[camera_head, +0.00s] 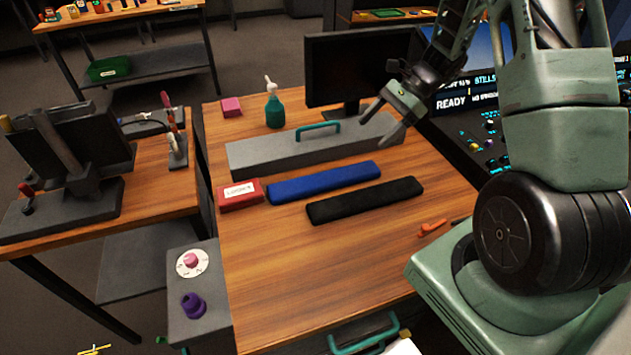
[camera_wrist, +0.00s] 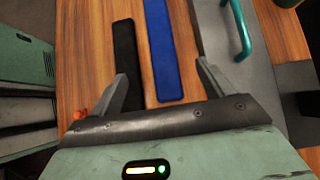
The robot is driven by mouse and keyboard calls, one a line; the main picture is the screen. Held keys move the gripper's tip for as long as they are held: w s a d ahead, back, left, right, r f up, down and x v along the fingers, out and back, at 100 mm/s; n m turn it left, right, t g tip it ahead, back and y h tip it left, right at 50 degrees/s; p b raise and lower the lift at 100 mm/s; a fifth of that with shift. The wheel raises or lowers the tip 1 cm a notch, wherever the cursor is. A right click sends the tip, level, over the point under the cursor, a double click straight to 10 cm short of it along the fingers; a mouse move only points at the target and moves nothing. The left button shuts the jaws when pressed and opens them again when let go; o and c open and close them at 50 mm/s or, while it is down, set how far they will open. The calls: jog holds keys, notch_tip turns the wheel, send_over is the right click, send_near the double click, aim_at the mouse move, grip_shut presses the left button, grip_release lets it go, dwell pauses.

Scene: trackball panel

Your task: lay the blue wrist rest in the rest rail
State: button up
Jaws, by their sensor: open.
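The blue wrist rest (camera_head: 324,183) lies flat on the wooden table, between a grey long box with a teal handle and a black wrist rest (camera_head: 364,200). In the wrist view the blue wrist rest (camera_wrist: 163,50) runs lengthwise between my finger lines, with the black one (camera_wrist: 124,50) beside it on the left. My gripper (camera_head: 374,133) is open and empty. In the head view it appears over the right part of the grey box, raised above the table. I cannot pick out the rest rail for certain in either view.
The grey box (camera_head: 250,157) stands behind the rests. A red labelled box (camera_head: 240,195) sits close to the blue rest's left end. A monitor (camera_head: 350,68), a green bottle (camera_head: 274,108) and a pink block (camera_head: 231,106) stand farther back. The table front is mostly clear.

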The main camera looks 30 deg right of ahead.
aim_at(327, 177)
jog(key=p+x, duration=0.1)
jog(key=x, duration=1.6)
jog(key=shift+f+p, duration=0.15)
jog(key=shift+p, duration=0.2)
jog(key=c, duration=1.2)
jog(key=shift+c, duration=0.2)
